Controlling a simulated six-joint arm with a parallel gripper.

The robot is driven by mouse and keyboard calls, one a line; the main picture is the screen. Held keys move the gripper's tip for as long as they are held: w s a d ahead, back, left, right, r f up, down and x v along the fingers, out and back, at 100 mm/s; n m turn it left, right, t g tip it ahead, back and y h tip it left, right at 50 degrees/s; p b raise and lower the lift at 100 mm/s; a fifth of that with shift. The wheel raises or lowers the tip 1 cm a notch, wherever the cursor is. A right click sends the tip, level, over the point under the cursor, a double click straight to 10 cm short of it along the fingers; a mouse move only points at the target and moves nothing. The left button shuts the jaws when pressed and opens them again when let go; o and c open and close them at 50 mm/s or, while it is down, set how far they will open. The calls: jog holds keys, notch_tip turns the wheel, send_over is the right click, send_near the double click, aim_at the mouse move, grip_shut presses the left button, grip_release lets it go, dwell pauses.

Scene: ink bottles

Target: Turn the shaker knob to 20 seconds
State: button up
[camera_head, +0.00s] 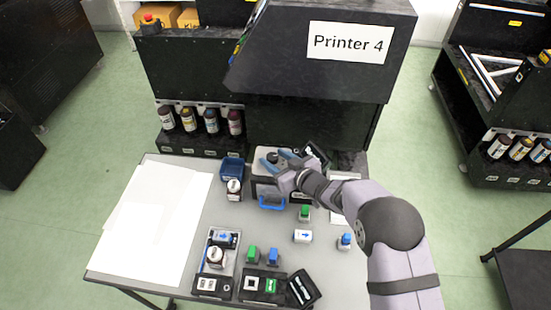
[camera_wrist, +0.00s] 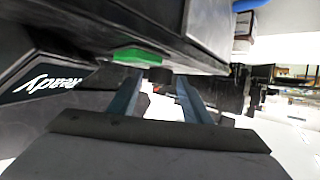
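The shaker (camera_head: 263,181) is a dark box with a pale top and a blue handle (camera_head: 272,204) at its front, in front of the printer. A small dark round part, apparently its knob (camera_head: 272,157), stands on the top. My gripper (camera_head: 270,160) comes in from the right, with its two blue-grey fingers spread on either side of this knob. In the wrist view a dark knob-like part (camera_wrist: 160,75) shows between the tips of my open gripper (camera_wrist: 160,88), beyond them. I cannot tell whether either finger touches it. The knob's setting is not readable.
A black display (camera_head: 318,153) stands by the shaker. A white-capped bottle (camera_head: 234,190) and blue bin (camera_head: 232,170) stand left of it. A tray (camera_head: 213,262) with a bottle and green and blue blocks lie nearer. White sheets (camera_head: 150,220) cover the table's left.

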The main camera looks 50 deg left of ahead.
jog(key=c, duration=0.8)
jog(key=shift+b, duration=0.4)
jog(key=m+t+b, duration=0.1)
jog(key=b, duration=0.1)
jog(key=m+t+b, duration=0.1)
jog(key=b, duration=0.1)
jog(key=shift+s+a+t, duration=0.15)
jog(key=shift+s+t, duration=0.05)
jog(key=shift+t, duration=0.1)
jog(key=m+t+h+b, duration=0.1)
jog(key=m+t+b, duration=0.1)
jog(key=b, duration=0.1)
jog(key=shift+r, duration=0.2)
jog(key=shift+s+b, duration=0.1)
jog(key=shift+b, duration=0.4)
jog(key=o, duration=1)
jog(key=shift+o, duration=0.2)
jog(key=shift+f, duration=0.1)
